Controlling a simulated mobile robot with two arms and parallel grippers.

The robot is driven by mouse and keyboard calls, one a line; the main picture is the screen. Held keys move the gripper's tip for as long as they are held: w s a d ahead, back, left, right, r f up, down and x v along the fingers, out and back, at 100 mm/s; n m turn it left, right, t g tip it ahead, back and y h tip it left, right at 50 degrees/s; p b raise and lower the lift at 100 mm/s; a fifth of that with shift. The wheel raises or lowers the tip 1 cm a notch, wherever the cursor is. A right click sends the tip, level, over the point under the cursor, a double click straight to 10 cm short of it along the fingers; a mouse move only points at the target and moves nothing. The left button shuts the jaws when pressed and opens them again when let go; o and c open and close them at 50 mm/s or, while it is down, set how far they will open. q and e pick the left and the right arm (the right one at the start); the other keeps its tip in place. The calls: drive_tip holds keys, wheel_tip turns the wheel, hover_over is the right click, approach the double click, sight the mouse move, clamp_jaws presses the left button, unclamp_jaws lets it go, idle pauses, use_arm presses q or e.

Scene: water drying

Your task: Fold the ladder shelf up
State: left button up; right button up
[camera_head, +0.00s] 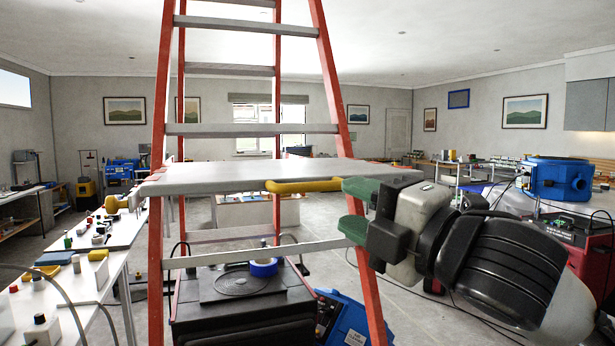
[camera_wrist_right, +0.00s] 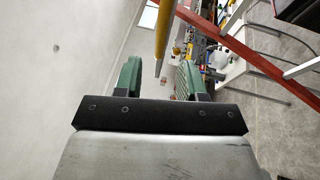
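The ladder (camera_head: 345,130) stands upright in front of me, with red-orange rails and grey steps. Its flat grey shelf (camera_head: 230,178) lies roughly level across the rails, folded out. A yellow handle bar (camera_head: 305,185) runs along the shelf's near edge; it also shows in the right wrist view (camera_wrist_right: 164,30). My right gripper (camera_head: 345,207), with green fingers, is at the right end of the bar. In the wrist view its fingers (camera_wrist_right: 158,68) are apart, with the bar's end appearing between or just beyond the tips; I cannot tell whether they touch it. My left gripper is not in view.
A black case (camera_head: 240,310) with a blue tape roll (camera_head: 263,267) stands behind the ladder's lower part. A white table (camera_head: 110,255) with small items is at left. A blue machine (camera_head: 558,180) sits on a red unit at right. Grey floor is open at mid-distance.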

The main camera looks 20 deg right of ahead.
sight(316, 189)
drive_tip(key=p+x, duration=0.1)
drive_tip(key=x, duration=0.7)
drive_tip(key=shift+w+a+p, duration=0.1)
drive_tip(key=shift+w+p, duration=0.1)
drive_tip(key=shift+p, duration=0.1)
clamp_jaws()
